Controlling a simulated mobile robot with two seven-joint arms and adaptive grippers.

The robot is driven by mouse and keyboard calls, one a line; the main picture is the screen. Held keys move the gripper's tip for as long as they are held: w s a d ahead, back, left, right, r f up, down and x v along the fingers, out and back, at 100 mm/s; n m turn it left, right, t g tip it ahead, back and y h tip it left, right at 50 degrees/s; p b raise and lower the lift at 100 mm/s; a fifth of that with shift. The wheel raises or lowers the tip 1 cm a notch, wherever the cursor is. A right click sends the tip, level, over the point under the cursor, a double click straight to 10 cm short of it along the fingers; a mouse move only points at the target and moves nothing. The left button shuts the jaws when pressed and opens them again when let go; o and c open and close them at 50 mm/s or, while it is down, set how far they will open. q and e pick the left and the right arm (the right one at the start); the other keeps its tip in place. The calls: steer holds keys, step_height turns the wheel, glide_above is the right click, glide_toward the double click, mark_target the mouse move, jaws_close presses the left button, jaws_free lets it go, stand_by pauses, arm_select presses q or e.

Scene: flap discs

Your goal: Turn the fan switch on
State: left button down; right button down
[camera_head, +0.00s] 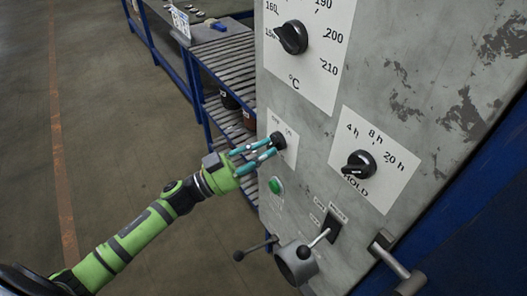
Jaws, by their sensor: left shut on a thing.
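A small black rotary knob (278,140), which looks like the fan switch, sits on a white plate (291,153) on the left part of the grey machine panel. The print on its plate is too small to read surely. My left gripper (268,147) reaches in from the left with its teal fingers at this knob and is shut on it. The fingers partly hide the knob's left side, and its exact turn angle is hard to tell. My right gripper is not in view.
Handles (298,262) stick out below. A blue roller rack (224,62) stands behind. The floor at left is clear.

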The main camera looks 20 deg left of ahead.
arm_select(q)
steer(key=shift+r, duration=0.6)
steer(key=c, duration=1.2)
jaws_free()
steer(key=shift+a, duration=0.1)
steer(key=shift+s, duration=0.1)
steer(key=shift+f, duration=0.25)
steer(key=v, duration=1.1)
steer(key=shift+s+a+f, duration=0.2)
steer(key=shift+s+a, duration=0.05)
